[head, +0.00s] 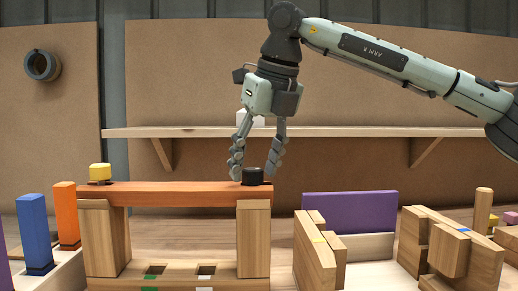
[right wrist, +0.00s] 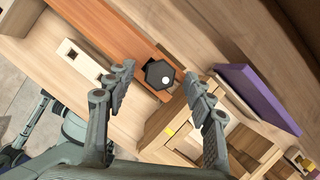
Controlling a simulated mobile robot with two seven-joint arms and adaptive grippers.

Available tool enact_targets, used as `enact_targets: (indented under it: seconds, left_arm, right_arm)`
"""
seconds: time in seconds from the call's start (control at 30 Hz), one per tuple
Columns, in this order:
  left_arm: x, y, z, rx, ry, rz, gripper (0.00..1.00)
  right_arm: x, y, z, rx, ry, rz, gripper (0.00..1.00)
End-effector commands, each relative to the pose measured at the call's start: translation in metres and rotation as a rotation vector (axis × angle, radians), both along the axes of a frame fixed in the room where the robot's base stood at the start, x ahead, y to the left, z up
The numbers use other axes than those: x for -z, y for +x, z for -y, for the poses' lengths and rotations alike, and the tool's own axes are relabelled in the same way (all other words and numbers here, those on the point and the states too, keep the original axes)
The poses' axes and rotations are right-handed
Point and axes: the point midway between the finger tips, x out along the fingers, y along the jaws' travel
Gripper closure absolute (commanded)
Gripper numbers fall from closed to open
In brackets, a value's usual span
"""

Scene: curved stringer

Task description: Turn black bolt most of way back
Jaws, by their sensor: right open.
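The black bolt (head: 253,176) sits upright at the right end of the orange beam (head: 180,193), which lies across two wooden posts. Its black hexagonal head with a pale centre dot shows in the right wrist view (right wrist: 159,74). My right gripper (head: 255,170) points down over that end, its open fingers on either side of the bolt head, with visible gaps. The gripper also shows in the right wrist view (right wrist: 163,82). A yellow bolt (head: 100,172) stands at the beam's left end. My left gripper is not in view.
A blue block (head: 34,232) and an orange block (head: 66,224) stand at the left. A purple panel (head: 350,212) and slotted wooden blocks (head: 315,250) are right of the beam. A wooden shelf (head: 350,132) runs along the wall behind my right gripper.

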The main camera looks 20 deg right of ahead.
Motion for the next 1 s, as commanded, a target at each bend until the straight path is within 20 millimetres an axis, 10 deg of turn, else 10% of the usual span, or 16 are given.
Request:
enact_targets:
  seconds: [0.27, 0.7, 1.0]
  left_arm:
    - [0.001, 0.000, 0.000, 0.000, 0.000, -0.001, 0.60]
    - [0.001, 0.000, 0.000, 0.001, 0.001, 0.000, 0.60]
    - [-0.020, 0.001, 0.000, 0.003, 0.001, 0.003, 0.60]
  right_arm:
    - [0.002, 0.001, 0.000, 0.000, 0.001, 0.000, 0.47]
    - [0.001, 0.001, 0.000, 0.001, 0.002, 0.001, 1.00]
    - [-0.004, 0.002, 0.002, -0.229, 0.007, -0.004, 1.00]
